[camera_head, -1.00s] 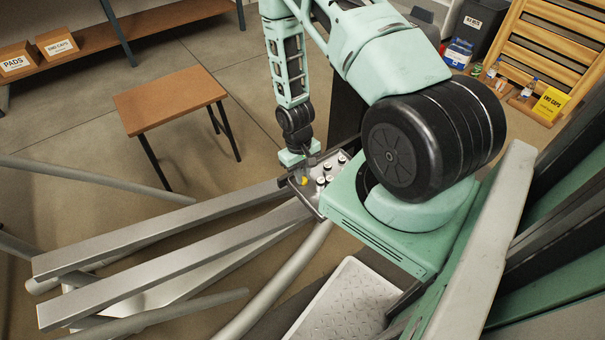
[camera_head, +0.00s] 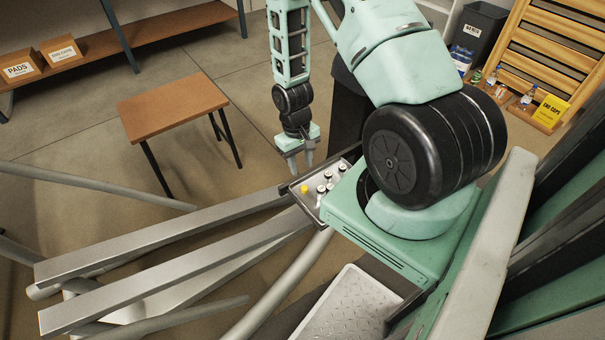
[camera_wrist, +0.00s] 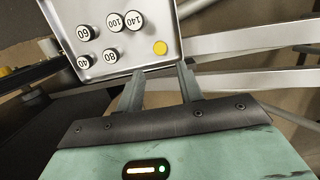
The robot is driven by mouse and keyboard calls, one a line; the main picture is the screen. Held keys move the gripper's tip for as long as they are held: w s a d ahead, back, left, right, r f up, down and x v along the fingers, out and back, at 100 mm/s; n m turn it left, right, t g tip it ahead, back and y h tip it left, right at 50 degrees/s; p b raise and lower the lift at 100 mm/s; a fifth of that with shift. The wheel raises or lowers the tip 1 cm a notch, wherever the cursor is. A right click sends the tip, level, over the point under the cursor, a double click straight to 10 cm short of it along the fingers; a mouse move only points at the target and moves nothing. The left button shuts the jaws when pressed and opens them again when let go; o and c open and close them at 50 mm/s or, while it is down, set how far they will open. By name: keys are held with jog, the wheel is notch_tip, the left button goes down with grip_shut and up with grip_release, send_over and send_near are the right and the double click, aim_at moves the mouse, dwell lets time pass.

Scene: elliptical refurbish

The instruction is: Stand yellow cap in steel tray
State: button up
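The yellow cap (camera_head: 305,189) is in the steel tray (camera_head: 293,190), near its left corner. In the wrist view, the cap (camera_wrist: 160,48) shows a round yellow face and appears upright on the tray floor (camera_wrist: 80,14), near the tray's edge. My gripper (camera_head: 301,166) is open and empty, above and behind the tray in the head view. In the wrist view, its two fingertips (camera_wrist: 161,73) are spread apart, with the cap just beyond them and not touched.
Several white-topped caps (camera_wrist: 115,22) marked with numbers stand in the same tray, beside the yellow one. Grey metal beams (camera_head: 160,235) extend left of the tray. A small wooden table (camera_head: 172,104) stands behind on the open floor.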

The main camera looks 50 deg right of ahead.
jog(key=w+a+r+n+t, duration=0.1)
jog(key=a+r+n, duration=0.1)
jog(key=a+r, duration=0.65)
jog(key=w+a+r+n, duration=0.2)
jog(key=a+r, duration=0.6)
jog(key=r, duration=0.1)
jog(key=s+a+r+n, duration=0.6)
jog(key=s+a+r, duration=0.6)
jog(key=s+a, duration=0.2)
jog(key=shift+s+a+r+n+t, duration=0.2)
jog(key=shift+s+a+n+t, duration=0.15)
jog(key=shift+s, duration=0.8)
